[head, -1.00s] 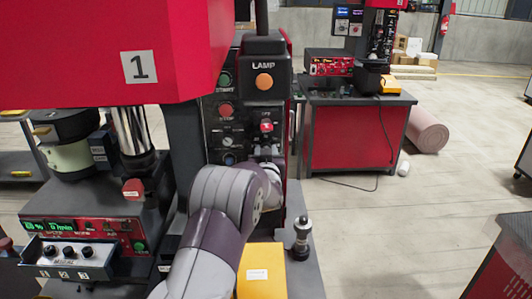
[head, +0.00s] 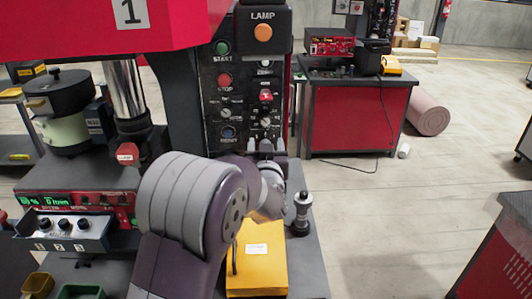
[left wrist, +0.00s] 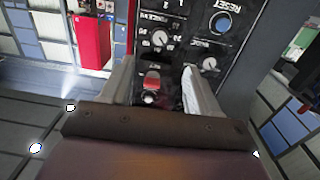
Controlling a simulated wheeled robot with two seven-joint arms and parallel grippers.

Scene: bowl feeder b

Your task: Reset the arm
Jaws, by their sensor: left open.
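My left arm comes in from the lower left in the head view. Its gripper (head: 266,150) is in front of the lower part of the dark control panel (head: 245,60), mostly hidden by my own wrist. In the left wrist view my left gripper (left wrist: 158,75) is open, with its two pale fingers apart. A red-capped switch (left wrist: 152,80) shows between the fingers; I cannot tell whether they touch the panel. The blue reset button (left wrist: 220,22) is beside the fingers, and in the head view it is a blue button (head: 228,132). My right gripper is not in view.
A yellow box (head: 258,265) and a dark upright post (head: 301,215) stand close beside my wrist. A red machine housing (head: 80,30) overhangs on the left, above a control box (head: 65,228). Open floor lies to the right, before a red cabinet (head: 355,120).

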